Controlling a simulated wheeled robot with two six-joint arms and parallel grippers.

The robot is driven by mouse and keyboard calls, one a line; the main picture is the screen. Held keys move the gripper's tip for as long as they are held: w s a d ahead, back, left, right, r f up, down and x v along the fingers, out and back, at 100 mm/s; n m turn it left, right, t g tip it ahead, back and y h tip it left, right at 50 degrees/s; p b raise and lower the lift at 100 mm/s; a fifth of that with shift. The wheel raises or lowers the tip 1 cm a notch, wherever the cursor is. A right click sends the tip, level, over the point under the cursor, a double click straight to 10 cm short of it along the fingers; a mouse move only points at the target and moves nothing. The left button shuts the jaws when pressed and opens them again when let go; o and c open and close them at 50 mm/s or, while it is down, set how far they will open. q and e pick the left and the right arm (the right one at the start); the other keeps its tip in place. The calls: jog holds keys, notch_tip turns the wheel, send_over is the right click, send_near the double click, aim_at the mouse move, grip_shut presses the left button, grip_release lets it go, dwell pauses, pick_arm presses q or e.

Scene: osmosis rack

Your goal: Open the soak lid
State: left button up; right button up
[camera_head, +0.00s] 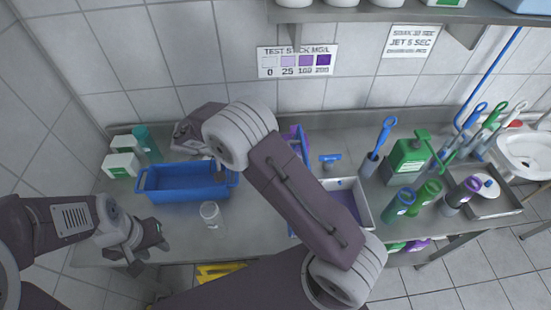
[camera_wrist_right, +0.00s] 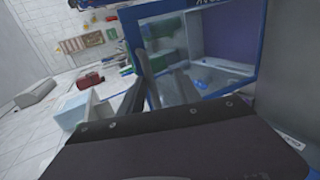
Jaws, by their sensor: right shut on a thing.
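The blue-framed soak lid (camera_wrist_right: 196,18) fills the upper middle of the right wrist view, its frame around a see-through pane and a purple interior. My right gripper (camera_wrist_right: 160,80) is shut at the frame's near left edge. In the head view a blue edge (camera_head: 301,148) and purple parts show behind my right arm, which hides most of the soak bin and the right fingertips. I cannot tell the lid's exact angle. My left gripper (camera_head: 152,250) is open and empty, low at the left, in front of the blue tray.
A blue tray (camera_head: 185,200) and a clear cup (camera_head: 210,214) stand left on the steel counter. A pale tray (camera_head: 362,203), a green jug (camera_head: 405,160), several bottles and brushes stand right, beside a sink (camera_head: 525,150). A yellow thing (camera_head: 218,270) is low at the front.

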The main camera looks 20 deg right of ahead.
jog(key=p+v, duration=0.1)
jog(key=v, duration=0.8)
dwell(0.3)
